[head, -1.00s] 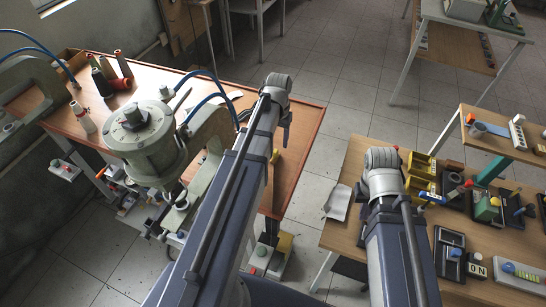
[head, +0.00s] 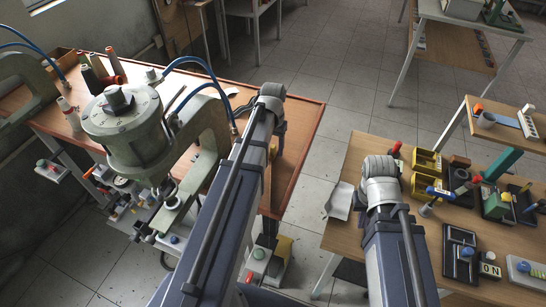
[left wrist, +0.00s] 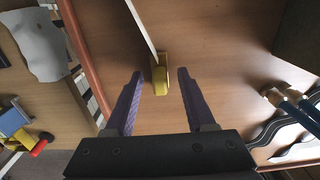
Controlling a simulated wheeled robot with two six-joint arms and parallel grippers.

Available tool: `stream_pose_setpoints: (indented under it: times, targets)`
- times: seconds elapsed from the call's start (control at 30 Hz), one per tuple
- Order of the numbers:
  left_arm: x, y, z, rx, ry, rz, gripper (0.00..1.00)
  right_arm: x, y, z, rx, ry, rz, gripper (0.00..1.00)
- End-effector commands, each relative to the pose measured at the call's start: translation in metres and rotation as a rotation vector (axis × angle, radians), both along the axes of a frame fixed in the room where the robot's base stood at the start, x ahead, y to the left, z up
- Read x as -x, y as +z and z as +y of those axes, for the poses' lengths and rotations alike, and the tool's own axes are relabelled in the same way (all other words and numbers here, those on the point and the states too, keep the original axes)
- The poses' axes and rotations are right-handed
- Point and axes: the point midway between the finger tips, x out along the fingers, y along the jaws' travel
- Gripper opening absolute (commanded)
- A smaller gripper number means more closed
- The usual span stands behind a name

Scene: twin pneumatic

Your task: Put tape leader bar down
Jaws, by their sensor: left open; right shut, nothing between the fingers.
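A yellow block (left wrist: 160,74) with a thin white strip (left wrist: 141,27) running from it lies on the brown table; it seems to be the tape leader bar. In the left wrist view my left gripper (left wrist: 158,78) is open, with one purple finger on each side of the block and visible gaps to both. In the head view a small part of the yellow block (head: 273,153) shows beside my left arm, whose gripper (head: 279,124) is mostly hidden by the wrist. My right gripper (head: 364,193) is shut and empty over the right table, its fingers largely hidden.
A grey-green press (head: 125,125) with blue hoses and several thread cones (head: 114,62) stand left on the brown table (head: 306,122). Yellow bins (head: 426,162) and small fixtures crowd the right table (head: 347,235). A floor gap separates the tables.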

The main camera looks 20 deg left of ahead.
Motion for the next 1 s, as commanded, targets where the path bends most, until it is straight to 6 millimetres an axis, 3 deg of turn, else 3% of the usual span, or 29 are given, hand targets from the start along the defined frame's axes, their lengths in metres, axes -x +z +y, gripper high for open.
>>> stream_pose_setpoints:
  times: [0.2,0.67,1.0]
  targets:
    - [0.0000,0.0010,-0.0001,0.000,0.000,0.000,0.53,0.0000,0.0010,0.0000,0.000,0.000,0.000,0.00]
    - [0.0000,0.0010,-0.0002,0.000,0.000,0.000,0.01,-0.0001,0.0010,0.0000,0.000,0.000,0.000,0.00]
    - [0.0000,0.0010,-0.0002,0.000,0.000,0.000,0.00,0.0000,0.0010,0.0000,0.000,0.000,0.000,0.00]
